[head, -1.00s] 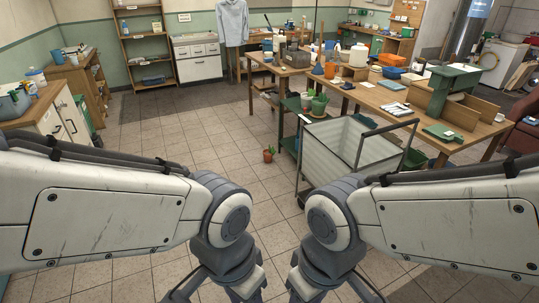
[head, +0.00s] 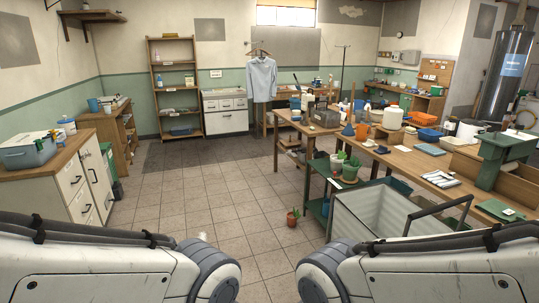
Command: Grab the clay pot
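Another clay-coloured vessel (head: 361,132) stands on the wooden workbench; which one is the clay pot I cannot tell. My two arms come in from the lower left and lower right. Both grippers are below the picture edge, so their state is hidden. Neither arm touches either pot in this view.
A grey wheeled cart (head: 378,213) stands at right in front of the long workbench (head: 400,160). Green pots (head: 350,169) sit on a low green shelf beside it. Cabinets (head: 75,185) line the left. The tiled floor (head: 215,190) in the middle is clear.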

